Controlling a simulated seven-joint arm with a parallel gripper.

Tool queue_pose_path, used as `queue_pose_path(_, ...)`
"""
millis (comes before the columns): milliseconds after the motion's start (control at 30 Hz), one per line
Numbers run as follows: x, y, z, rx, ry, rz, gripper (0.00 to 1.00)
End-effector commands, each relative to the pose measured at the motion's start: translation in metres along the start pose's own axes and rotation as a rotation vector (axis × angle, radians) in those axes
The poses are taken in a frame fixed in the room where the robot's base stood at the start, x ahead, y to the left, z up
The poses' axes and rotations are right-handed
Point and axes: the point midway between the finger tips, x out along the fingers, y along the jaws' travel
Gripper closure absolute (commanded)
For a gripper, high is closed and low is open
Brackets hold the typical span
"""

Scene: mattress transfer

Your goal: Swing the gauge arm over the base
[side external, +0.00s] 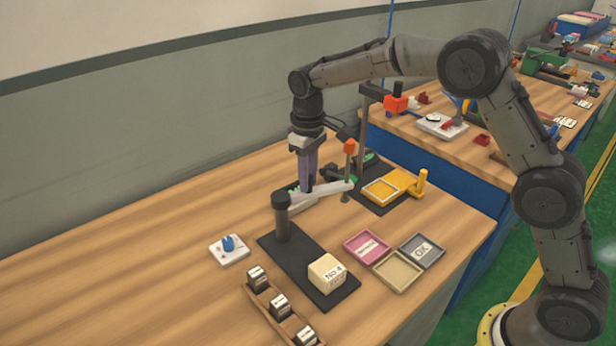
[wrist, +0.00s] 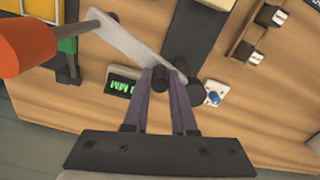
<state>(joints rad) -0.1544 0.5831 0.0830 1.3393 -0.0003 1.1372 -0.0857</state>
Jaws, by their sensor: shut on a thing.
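The gauge arm is a pale bar (side external: 325,187) pivoted on a dark post (side external: 282,218) at the left end of the dark base plate (side external: 290,263). The bar points right and back, away from the plate, with an orange-topped probe (side external: 348,165) at its far end. A cream block (side external: 327,273) marked "No 4" sits on the plate's front end. My gripper (side external: 307,186) points down at the bar near the post. In the wrist view its purple fingers are closed on a dark peg (wrist: 160,79) by the pale bar (wrist: 130,45); the fingertips are partly hidden in the side view.
Pink (side external: 367,247), tan (side external: 398,271) and grey "OK" (side external: 422,250) trays lie right of the plate. A rack of labelled blocks (side external: 280,306) is in front. A blue-knobbed white plate (side external: 229,249) stands left. A yellow fixture (side external: 392,187) is behind. The left table is clear.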

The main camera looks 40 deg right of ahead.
Motion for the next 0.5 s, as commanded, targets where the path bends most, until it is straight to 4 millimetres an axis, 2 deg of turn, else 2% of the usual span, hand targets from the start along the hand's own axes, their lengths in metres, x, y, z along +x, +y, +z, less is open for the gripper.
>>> queue_pose_path(500,-0.0016,-0.0018,0.0009,0.029,0.004,-0.001,1.0)
